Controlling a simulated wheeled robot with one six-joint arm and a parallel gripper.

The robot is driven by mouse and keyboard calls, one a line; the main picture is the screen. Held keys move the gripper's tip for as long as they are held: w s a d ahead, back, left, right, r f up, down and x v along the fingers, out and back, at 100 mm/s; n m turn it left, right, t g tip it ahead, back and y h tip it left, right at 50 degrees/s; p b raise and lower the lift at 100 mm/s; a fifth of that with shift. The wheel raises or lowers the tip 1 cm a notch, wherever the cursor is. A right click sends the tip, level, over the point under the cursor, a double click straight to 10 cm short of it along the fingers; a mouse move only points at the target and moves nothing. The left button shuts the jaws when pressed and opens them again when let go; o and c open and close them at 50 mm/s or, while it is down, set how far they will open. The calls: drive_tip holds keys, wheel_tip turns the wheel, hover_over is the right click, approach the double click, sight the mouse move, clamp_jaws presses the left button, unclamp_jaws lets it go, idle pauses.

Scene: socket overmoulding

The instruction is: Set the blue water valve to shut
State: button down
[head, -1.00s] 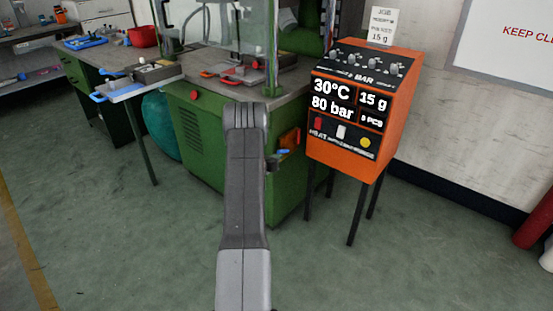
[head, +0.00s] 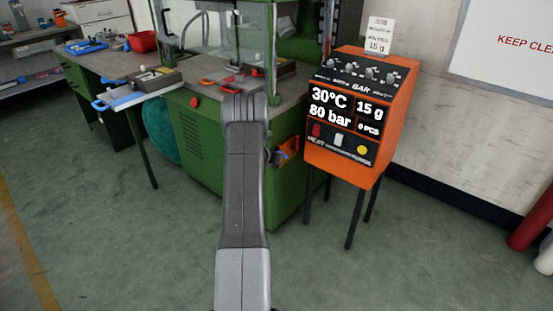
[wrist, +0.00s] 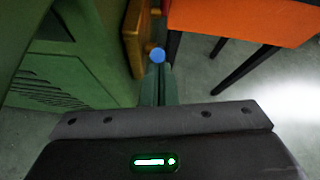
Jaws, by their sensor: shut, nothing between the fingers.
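The blue water valve handle shows as a small blue piece (head: 281,155) low on the side of the green machine, beside an orange box. In the wrist view its round blue end (wrist: 157,55) is just beyond my fingertips. My gripper (wrist: 157,72) is shut and empty, its fingers pointing at the blue end. I cannot tell whether they touch it. In the head view my arm hides the gripper, and the valve is too small to read its setting exactly.
The orange control cabinet (head: 345,163) on dark legs stands close on the right, showing 30°C, 80 bar and 15 g. The floor in front is clear.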

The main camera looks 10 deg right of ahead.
drive_tip(key=shift+w+d+r+b, duration=0.25)
drive_tip(key=shift+d+r+b, duration=0.1)
drive_tip(key=shift+r, duration=0.15)
idle(0.4)
